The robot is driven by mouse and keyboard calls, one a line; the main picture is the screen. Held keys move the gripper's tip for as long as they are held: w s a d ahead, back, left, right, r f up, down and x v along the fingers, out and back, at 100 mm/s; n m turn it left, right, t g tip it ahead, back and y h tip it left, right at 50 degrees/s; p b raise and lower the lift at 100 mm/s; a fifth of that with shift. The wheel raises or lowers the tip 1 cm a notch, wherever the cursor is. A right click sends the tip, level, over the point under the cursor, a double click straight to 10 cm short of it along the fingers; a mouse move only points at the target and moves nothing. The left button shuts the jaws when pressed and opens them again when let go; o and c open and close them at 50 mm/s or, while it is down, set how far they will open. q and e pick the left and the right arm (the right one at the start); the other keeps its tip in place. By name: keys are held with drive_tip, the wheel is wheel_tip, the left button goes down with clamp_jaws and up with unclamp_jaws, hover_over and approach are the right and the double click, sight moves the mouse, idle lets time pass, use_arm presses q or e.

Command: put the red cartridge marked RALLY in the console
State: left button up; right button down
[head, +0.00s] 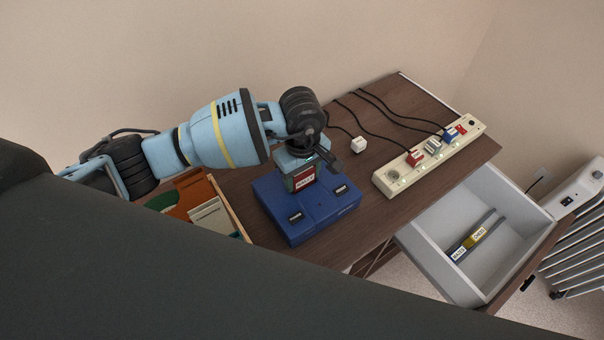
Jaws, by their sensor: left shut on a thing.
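The blue console (318,216) lies on the wooden desk, with two small dark labels on its top. The cartridge with a red RALLY label (305,179) stands upright at the console's back middle. My left gripper (301,164) points down and is shut on the cartridge's upper part. The cartridge's lower end meets the console's top in this view; I cannot tell whether it is in the slot or just above it. The gripper's fingers are partly hidden by the wrist. My right gripper is not in view.
A wooden box (243,219) with flat coloured things stands left of the console. A cream power strip (387,183) with several plugs lies to the right, with black cords behind. A loose white plug (358,145) lies nearby.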

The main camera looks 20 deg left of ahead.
use_arm(q)
drive_tip(key=shift+s+f, duration=0.2)
drive_tip(key=shift+f, duration=0.4)
drive_tip(key=o, duration=1.1)
drive_tip(key=shift+w+f, duration=0.1)
drive_tip(key=shift+f, duration=0.05)
drive_tip(key=shift+a, duration=0.1)
drive_tip(key=r, duration=0.9)
drive_tip(key=shift+w+d, duration=0.25)
drive_tip(key=shift+w, duration=0.05)
drive_tip(key=shift+r, duration=0.15)
